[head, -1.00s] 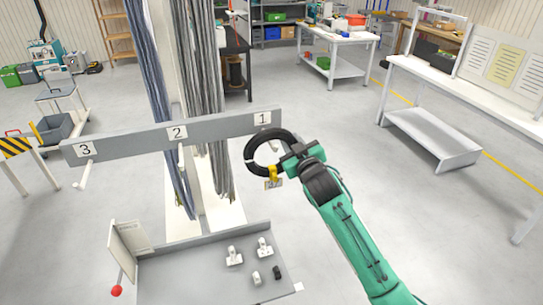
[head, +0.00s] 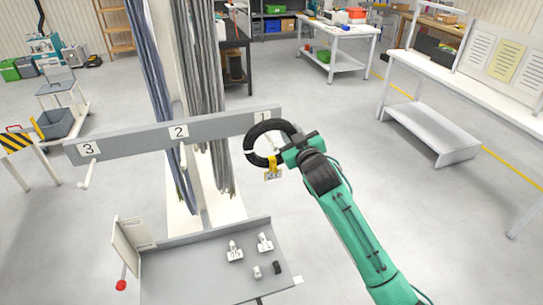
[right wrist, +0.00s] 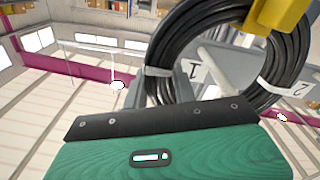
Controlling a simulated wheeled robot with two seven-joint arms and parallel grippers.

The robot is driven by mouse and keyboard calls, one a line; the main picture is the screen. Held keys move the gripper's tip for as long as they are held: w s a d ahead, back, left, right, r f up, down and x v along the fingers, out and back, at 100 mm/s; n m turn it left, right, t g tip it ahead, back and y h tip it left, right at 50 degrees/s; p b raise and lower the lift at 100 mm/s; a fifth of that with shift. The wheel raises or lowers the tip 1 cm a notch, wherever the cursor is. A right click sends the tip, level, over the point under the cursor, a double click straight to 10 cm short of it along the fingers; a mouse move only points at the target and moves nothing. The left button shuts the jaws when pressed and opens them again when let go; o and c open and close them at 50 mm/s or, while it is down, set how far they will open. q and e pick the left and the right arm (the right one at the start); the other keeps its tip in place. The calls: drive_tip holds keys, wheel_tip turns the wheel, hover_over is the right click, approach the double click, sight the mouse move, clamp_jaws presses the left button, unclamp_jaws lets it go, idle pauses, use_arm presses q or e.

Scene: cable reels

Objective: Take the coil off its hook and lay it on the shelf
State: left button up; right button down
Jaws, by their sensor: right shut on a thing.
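The black coil (head: 252,143), with white ties and a yellow tag (head: 272,172), is upright in front of the rail's right end, partly over label 1. My right gripper (head: 296,146) is shut on the coil's right side. In the right wrist view the coil (right wrist: 165,60) fills the upper middle, with the rail's labels 1 and 2 behind it. Hook 1 is hidden behind the coil in the head view, so I cannot tell if the coil still hangs on it. The grey shelf (head: 185,285) is below the rail. My left gripper is out of view.
The grey rail (head: 150,140) has bare hooks at 2 (head: 183,158) and 3 (head: 87,175). Several small fittings (head: 235,252) stand on the shelf's right half; its left half is clear. An upright panel (head: 130,240) edges its left. Hanging cables (head: 205,90) are behind the rail.

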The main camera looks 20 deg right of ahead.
drive_tip(key=shift+s, duration=0.1)
idle(0.5)
drive_tip(key=shift+s+r, duration=0.1)
drive_tip(key=shift+s, duration=1.35)
drive_tip(key=shift+s+d, duration=0.1)
drive_tip(key=shift+s, duration=2.15)
drive_tip(key=s, duration=0.7)
drive_tip(key=shift+s+d, duration=0.15)
drive_tip(key=shift+s, duration=0.1)
